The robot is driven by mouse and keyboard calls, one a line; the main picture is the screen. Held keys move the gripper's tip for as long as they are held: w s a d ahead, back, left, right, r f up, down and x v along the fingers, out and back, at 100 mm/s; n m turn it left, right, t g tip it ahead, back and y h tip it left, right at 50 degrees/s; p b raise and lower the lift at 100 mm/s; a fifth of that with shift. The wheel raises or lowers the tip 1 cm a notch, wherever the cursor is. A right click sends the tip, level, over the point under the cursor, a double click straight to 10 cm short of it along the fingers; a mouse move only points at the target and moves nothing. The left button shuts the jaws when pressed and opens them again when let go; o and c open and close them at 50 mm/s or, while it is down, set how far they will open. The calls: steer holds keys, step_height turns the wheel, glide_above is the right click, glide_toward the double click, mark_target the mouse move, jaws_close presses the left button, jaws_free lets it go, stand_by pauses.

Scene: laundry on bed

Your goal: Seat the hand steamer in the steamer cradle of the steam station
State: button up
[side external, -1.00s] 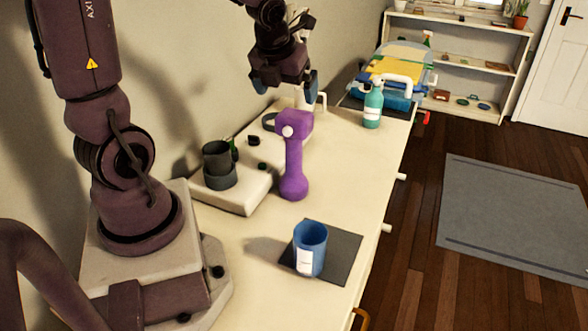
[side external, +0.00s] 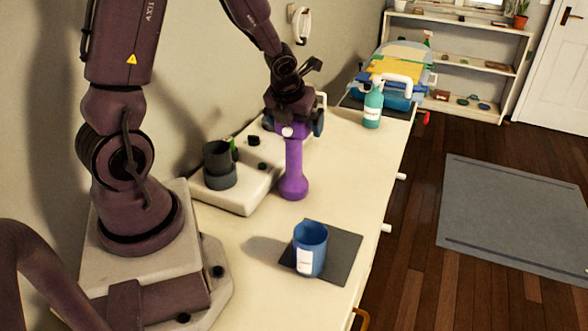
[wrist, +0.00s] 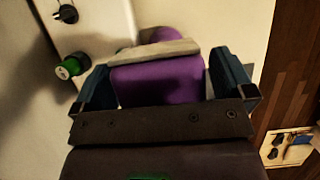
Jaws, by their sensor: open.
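The purple hand steamer (side external: 293,172) stands upright on the cream worktop, beside the steam station. My gripper (side external: 293,125) is above it, pointing down, with its open fingers on either side of the steamer's head. In the wrist view the purple head (wrist: 160,80) lies between the two blue fingers; I cannot tell whether they touch it. The white steam station (side external: 246,194) is left of the steamer. A dark grey cup-shaped holder (side external: 219,167), which looks like the cradle, rises from its left part and appears empty, though its inside is hard to see.
A blue cup (side external: 310,250) with a white label stands on a dark mat (side external: 343,250) in front. A teal spray bottle (side external: 373,108) and a basket with folded cloth (side external: 398,68) are at the far end. A green knob (wrist: 70,67) is on the station. The front worktop is partly clear.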

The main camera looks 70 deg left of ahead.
steer(key=c, duration=1.6)
steer(key=shift+c, duration=0.2)
steer(key=shift+r, duration=0.15)
